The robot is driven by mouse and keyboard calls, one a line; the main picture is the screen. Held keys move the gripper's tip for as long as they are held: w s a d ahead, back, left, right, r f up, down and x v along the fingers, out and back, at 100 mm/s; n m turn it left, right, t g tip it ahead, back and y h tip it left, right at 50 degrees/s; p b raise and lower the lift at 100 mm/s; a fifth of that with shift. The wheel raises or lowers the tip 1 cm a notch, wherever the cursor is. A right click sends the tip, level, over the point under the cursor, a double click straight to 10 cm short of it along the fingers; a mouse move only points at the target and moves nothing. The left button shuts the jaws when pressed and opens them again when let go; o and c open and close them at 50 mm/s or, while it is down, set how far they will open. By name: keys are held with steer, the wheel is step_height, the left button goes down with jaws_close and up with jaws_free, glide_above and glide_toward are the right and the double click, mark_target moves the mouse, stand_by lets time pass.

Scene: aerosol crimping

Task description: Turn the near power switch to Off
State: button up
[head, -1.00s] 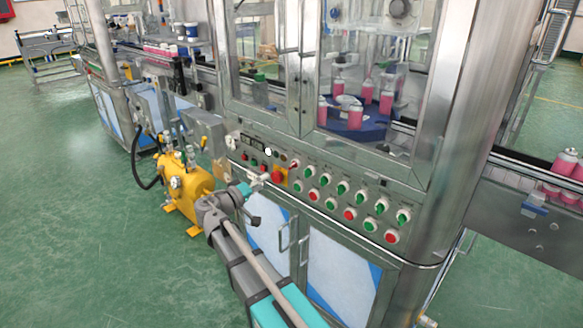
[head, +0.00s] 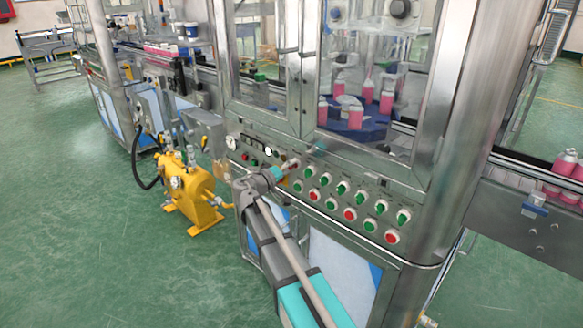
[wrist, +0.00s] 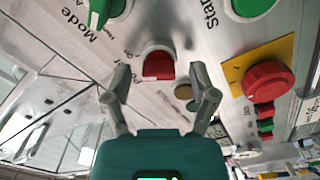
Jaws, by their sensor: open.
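In the wrist view a red switch (wrist: 158,65) in a pale round collar sits on the steel panel, just ahead of my fingertips and between them. A partly hidden label beside it seems to start with "Po", so it looks like the power switch. My gripper (wrist: 160,92) is open, with one finger to each side of the switch and nothing between them; I cannot tell whether a finger touches it. In the head view my gripper (head: 283,168) is at the control panel, and the arm covers part of the panel there.
A red emergency-stop button (wrist: 268,80) on a yellow plate sticks out right of my fingers. A brass-coloured part (wrist: 183,91) lies close to the right finger. A green mode switch (wrist: 103,10) is at upper left. A yellow pump (head: 188,190) stands on the floor to the left.

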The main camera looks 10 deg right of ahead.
steer(key=shift+w+d, duration=0.1)
steer(key=shift+d, duration=0.1)
jaws_close()
stand_by(0.4)
steer(key=shift+n, duration=0.3)
steer(key=n, duration=1.1)
steer(key=shift+f, duration=0.1)
steer(key=shift+n, duration=0.3)
